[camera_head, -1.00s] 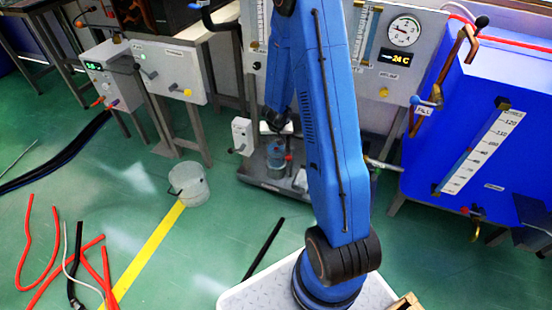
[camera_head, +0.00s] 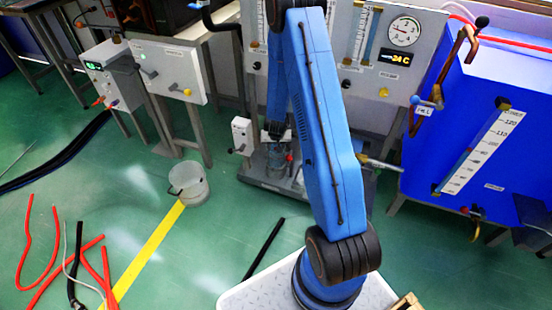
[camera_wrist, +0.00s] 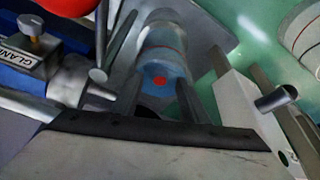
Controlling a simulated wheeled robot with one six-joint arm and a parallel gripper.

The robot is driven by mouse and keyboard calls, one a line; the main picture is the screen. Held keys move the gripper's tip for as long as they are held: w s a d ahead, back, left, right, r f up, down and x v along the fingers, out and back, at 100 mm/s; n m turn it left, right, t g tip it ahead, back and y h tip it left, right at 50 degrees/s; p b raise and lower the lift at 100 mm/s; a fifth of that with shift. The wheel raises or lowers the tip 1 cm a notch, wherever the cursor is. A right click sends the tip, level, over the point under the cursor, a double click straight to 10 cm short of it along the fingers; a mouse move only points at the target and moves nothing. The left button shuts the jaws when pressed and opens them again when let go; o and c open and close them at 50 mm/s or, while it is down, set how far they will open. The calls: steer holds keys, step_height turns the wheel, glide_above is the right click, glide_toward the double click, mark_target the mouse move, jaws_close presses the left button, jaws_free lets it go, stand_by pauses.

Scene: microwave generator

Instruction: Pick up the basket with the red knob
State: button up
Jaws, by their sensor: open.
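The likely basket with the red knob is a clear, bluish cylinder (camera_wrist: 166,50) in the wrist view, with a red round spot, apparently its knob (camera_wrist: 159,81), facing the camera. In the head view the cylinder (camera_head: 275,160) stands on the grey stand base below the wall panel. My gripper (camera_wrist: 160,98) is open, its two dark fingers on either side of the red knob, low in front of the cylinder. I cannot tell whether they touch it. In the head view my gripper (camera_head: 275,130) is just above the cylinder and partly hides it.
A white box with a lever (camera_wrist: 248,110) stands close right of my gripper. A metal valve fitting (camera_wrist: 60,70) and a red ball-like part (camera_wrist: 82,5) are close on the left. A clear bucket (camera_head: 188,186) stands on the open green floor; hoses (camera_head: 75,265) lie farther left.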

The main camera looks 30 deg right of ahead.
steer(key=shift+w+f, duration=0.1)
steer(key=shift+f, duration=0.1)
steer(key=shift+c, duration=0.3)
jaws_close()
steer(key=shift+r, duration=0.1)
